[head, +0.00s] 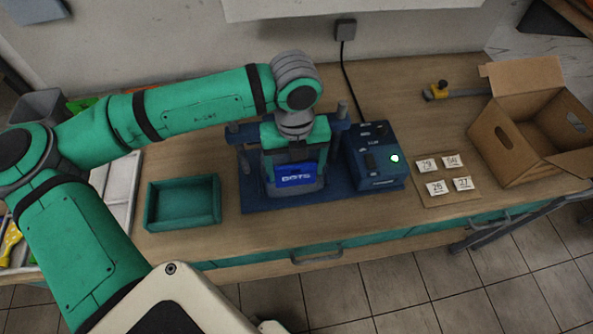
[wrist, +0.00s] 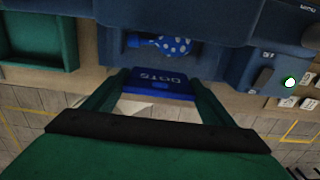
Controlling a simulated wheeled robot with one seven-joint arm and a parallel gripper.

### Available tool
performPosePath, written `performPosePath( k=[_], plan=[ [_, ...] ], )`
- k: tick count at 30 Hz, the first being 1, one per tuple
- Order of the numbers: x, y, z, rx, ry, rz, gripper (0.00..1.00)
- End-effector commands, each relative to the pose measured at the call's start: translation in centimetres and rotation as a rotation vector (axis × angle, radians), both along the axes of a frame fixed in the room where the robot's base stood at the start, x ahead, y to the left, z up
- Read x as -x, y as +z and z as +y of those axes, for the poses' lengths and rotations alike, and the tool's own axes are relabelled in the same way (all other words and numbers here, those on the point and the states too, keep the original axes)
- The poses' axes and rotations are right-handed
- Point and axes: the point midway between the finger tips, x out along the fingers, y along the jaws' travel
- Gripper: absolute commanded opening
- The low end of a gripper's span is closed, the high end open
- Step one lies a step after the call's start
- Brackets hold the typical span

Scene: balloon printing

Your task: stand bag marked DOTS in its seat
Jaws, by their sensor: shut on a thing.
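The blue bag marked DOTS (head: 296,179) is upright at the front of the blue machine (head: 262,203), with its lettering facing the head camera. In the wrist view the bag (wrist: 158,86) lies between the two green fingers. My gripper (head: 294,160) is shut on it from above, and in the wrist view its fingers (wrist: 160,80) touch the bag's two sides. A blue balloon with white dots (wrist: 172,45) shows just beyond the bag. The seat is hidden, so I cannot tell whether the bag's bottom rests in it.
A control box (head: 375,157) with a lit button stands right of the bag. An empty green tray (head: 183,222) is at the left. Several number cards (head: 437,188) and an open cardboard box (head: 524,150) are at the right. Bare wood lies along the table's front.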

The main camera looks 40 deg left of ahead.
Motion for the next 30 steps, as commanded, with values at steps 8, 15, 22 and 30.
performPosePath(
  k=[8,15,22,30],
  plan=[
    [-0.3,0.0,0.2,0.0,-0.001,0.0,0.46],
    [-0.2,0.0,0.2,0.0,-0.001,0.0,0.99],
    [-0.2,0.0,0.3,0.0,0.001,0.0,0.99],
    [0.1,1.3,-0.2,0.001,0.0,-0.001,0.99]
  ],
)
